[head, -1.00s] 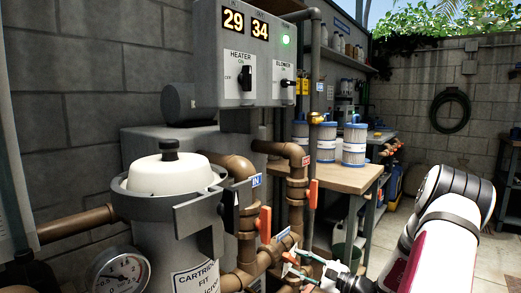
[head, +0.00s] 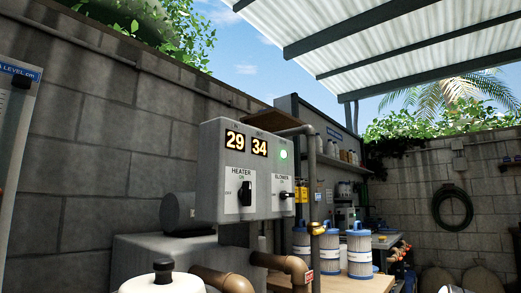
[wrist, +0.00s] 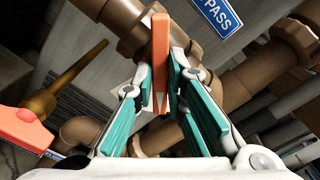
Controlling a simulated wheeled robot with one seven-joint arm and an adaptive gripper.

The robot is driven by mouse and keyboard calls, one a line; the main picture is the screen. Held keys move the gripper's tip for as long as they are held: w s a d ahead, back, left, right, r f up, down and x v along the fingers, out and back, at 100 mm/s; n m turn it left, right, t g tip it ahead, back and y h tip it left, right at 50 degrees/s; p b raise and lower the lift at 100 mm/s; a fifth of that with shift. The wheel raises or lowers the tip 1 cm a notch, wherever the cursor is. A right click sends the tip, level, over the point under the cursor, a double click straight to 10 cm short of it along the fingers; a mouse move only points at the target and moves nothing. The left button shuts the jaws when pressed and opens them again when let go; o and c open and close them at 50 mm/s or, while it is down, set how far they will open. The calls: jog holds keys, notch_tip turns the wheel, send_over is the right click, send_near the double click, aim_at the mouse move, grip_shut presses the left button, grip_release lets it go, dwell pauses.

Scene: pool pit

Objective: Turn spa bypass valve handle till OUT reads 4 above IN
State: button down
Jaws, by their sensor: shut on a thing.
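The orange bypass valve handle (wrist: 160,50) stands upright in the wrist view, on a brown pipe beside a blue label ending in "PASS". My gripper (wrist: 161,88) is shut on this handle, with its teal finger pads on both sides. The readout on the grey control box (head: 206,180) shows 29 on the left display (head: 235,141) and 34 on the right display (head: 260,147). The lettering above the numbers is too small to read in the head view. The handle and my gripper are below the head view.
Another orange handle (wrist: 25,128) is at the left of the wrist view. Brown pipes (wrist: 262,72) run close around my gripper. In the head view, filter cartridges (head: 359,254) stand on a wooden bench right of the box. A green lamp (head: 283,154) is lit.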

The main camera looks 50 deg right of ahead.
jog(key=shift+m+p, duration=2.15)
jog(key=shift+m, duration=0.25)
jog(key=c, duration=1.5)
grip_release()
jog(key=s, duration=0.4)
jog(key=s+p, duration=0.1)
jog(key=s, duration=0.2)
jog(key=shift+d, duration=0.25)
